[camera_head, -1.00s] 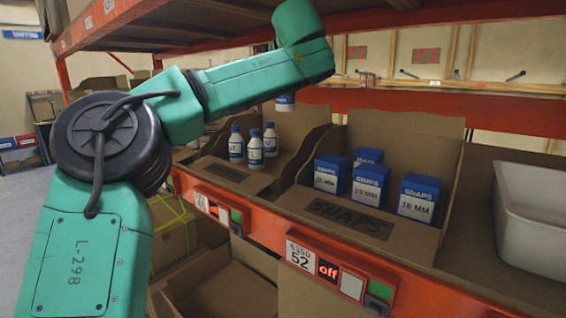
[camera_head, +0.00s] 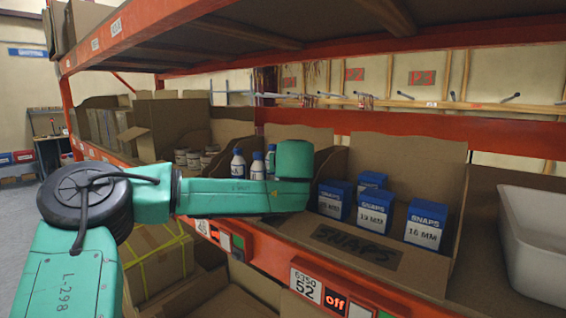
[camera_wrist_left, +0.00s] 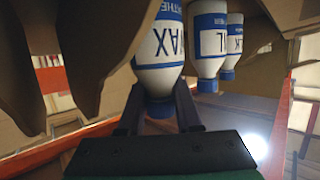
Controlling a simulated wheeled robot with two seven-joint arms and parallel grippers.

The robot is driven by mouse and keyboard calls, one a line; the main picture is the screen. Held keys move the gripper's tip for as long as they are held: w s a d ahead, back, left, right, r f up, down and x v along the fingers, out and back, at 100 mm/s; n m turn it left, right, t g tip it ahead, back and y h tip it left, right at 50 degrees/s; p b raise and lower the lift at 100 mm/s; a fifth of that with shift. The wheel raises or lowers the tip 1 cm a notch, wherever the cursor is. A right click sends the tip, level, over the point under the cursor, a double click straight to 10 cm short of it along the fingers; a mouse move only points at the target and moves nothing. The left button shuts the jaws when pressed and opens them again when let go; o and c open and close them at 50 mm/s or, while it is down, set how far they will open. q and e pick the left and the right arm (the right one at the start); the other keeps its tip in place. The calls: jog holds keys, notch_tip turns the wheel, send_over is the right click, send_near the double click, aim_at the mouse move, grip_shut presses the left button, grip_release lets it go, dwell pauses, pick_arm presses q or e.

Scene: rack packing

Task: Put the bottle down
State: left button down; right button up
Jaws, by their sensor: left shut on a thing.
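In the left wrist view my left gripper (camera_wrist_left: 160,112) is shut around the blue-capped neck of a white bottle with a blue-and-white label reading "AX" (camera_wrist_left: 163,42). This view looks upside down, so the cap points down in it. The bottle's base is cut off, so I cannot tell whether it touches the bin floor. Two similar bottles (camera_wrist_left: 208,40) (camera_wrist_left: 234,42) stand close beside it. In the head view several white bottles (camera_head: 238,165) show in the cardboard bin behind my left arm. That arm hides the gripper and the held bottle there. My right gripper is not in view.
A cardboard bin (camera_head: 355,246) marked SNAPS with several blue boxes (camera_head: 376,213) is to the right. A pale tub (camera_head: 535,225) stands at far right. Jars (camera_head: 194,159) and boxes are to the left. An orange shelf beam (camera_head: 225,34) runs above.

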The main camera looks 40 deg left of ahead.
pick_arm(q)
jog(key=shift+d, duration=0.1)
jog(key=shift+f+b, duration=0.15)
jog(key=shift+b, duration=0.15)
jog(key=c, duration=0.6)
grip_release()
jog(key=shift+s, duration=0.1)
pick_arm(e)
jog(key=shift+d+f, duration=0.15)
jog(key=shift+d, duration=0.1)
pick_arm(q)
jog(key=shift+r, duration=0.2)
jog(key=shift+s+d, duration=0.1)
jog(key=shift+d, duration=0.1)
jog(key=b+v, duration=0.4)
jog(key=v, duration=0.7)
jog(key=shift+s+r, duration=0.15)
jog(key=shift+s, duration=0.05)
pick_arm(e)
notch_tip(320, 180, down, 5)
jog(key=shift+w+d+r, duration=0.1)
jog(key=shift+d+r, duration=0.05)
